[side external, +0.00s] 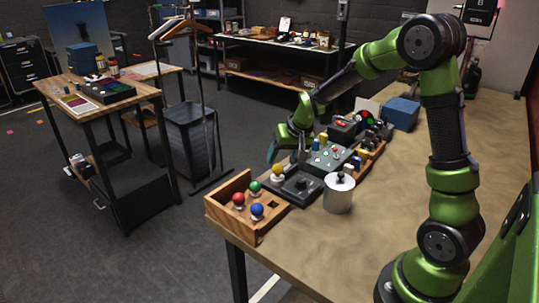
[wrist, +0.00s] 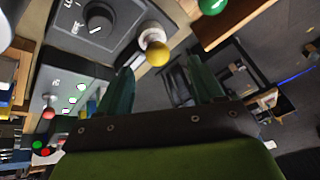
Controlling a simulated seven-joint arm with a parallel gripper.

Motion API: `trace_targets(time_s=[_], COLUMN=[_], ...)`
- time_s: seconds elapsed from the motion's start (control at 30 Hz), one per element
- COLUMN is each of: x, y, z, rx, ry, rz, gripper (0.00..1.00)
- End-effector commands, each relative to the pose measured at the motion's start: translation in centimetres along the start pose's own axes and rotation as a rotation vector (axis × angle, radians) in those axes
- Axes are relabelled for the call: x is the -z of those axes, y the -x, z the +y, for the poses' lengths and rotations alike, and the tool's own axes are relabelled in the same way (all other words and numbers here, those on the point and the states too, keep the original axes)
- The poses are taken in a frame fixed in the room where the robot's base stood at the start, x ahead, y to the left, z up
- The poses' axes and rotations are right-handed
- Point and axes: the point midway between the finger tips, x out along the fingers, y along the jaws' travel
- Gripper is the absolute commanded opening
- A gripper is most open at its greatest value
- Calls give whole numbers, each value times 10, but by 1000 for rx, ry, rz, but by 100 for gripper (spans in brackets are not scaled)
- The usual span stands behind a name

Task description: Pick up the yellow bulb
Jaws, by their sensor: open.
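The yellow bulb (side external: 277,169) has a white base and sits at the corner of a dark dial box (side external: 307,193). It also shows in the wrist view (wrist: 158,54), at the edge of the box beside the black dial (wrist: 99,22). My gripper (side external: 287,158) is open and empty, fingers pointing down, just above and behind the bulb in the side view. In the wrist view my gripper (wrist: 160,66) has its two fingers spread apart, with the bulb showing between and beyond their tips. I cannot tell the exact height gap.
A wooden crate (side external: 218,211) at the table's front corner holds a red, a green and a blue bulb. A metal canister (side external: 338,195) stands right of the dial box. A button panel (side external: 330,159) lies behind.

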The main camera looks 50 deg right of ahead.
Motion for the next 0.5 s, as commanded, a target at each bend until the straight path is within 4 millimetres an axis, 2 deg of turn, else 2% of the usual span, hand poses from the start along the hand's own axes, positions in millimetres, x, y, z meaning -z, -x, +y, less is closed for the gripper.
trace_targets(time_s=[0.13,0.33,0.5], x=[0,0,0], y=[-13,-43,-54], z=[2,4,4], rx=[-1,-1,0], ry=[-2,-1,-1], rz=[-2,-2,0], gripper=[67,67,67])
